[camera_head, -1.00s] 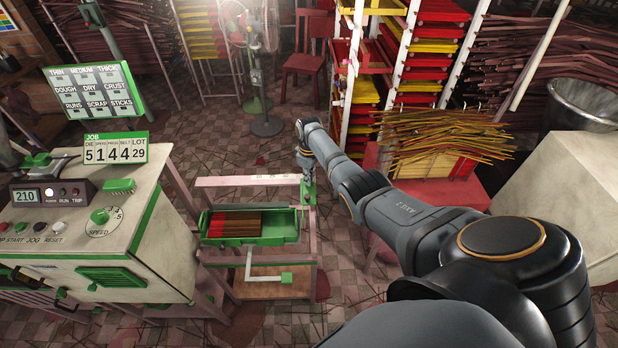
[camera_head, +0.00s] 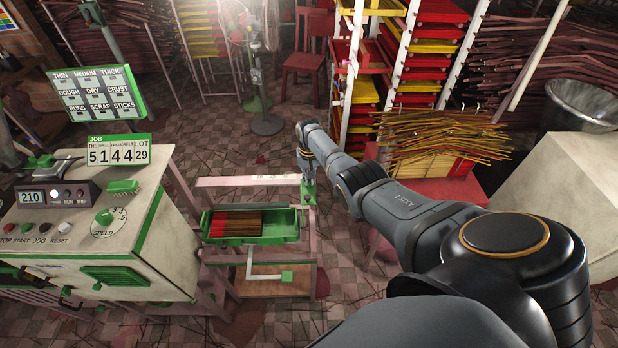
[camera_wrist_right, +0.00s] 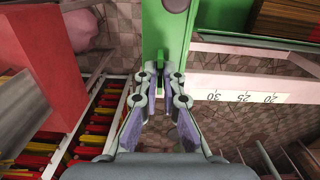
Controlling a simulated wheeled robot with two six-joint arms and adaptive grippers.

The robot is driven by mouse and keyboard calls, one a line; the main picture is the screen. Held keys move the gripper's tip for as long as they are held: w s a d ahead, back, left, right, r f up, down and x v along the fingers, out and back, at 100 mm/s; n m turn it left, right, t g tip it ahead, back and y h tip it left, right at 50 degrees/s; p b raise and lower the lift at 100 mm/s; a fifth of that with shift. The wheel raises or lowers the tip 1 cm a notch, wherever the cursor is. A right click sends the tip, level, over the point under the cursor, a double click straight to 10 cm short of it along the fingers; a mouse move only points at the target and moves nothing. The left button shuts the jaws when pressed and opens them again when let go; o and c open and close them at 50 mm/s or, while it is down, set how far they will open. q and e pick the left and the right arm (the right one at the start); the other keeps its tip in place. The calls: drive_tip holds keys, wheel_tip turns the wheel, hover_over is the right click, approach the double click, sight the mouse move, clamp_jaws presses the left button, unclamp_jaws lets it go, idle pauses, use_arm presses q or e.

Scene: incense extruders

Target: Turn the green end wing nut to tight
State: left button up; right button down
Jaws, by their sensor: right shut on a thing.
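The green end wing nut (camera_wrist_right: 160,62) shows in the right wrist view as a small green piece between my fingertips, at the edge of a green upright plate (camera_wrist_right: 153,22). My right gripper (camera_wrist_right: 161,74) is shut on it, one finger on each side. The fingers hide part of the nut, so its angle is hard to read. In the head view my right gripper (camera_head: 308,181) reaches down to the right end of the green tray (camera_head: 270,240), and the nut is too small to make out. My left gripper is not in view.
The tray holds dark brown and red sticks (camera_head: 235,222). A white rail with a number scale (camera_wrist_right: 240,97) runs beside it. The extruder cabinet (camera_head: 95,240) stands left; racks of red and yellow trays (camera_head: 415,70) stand behind.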

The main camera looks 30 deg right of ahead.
drive_tip(key=m, duration=0.5)
drive_tip(key=shift+m, duration=0.3)
drive_tip(key=m+p, duration=0.1)
drive_tip(key=m, duration=0.8)
drive_tip(key=shift+m, duration=1.9)
drive_tip(key=c, duration=1.5)
unclamp_jaws()
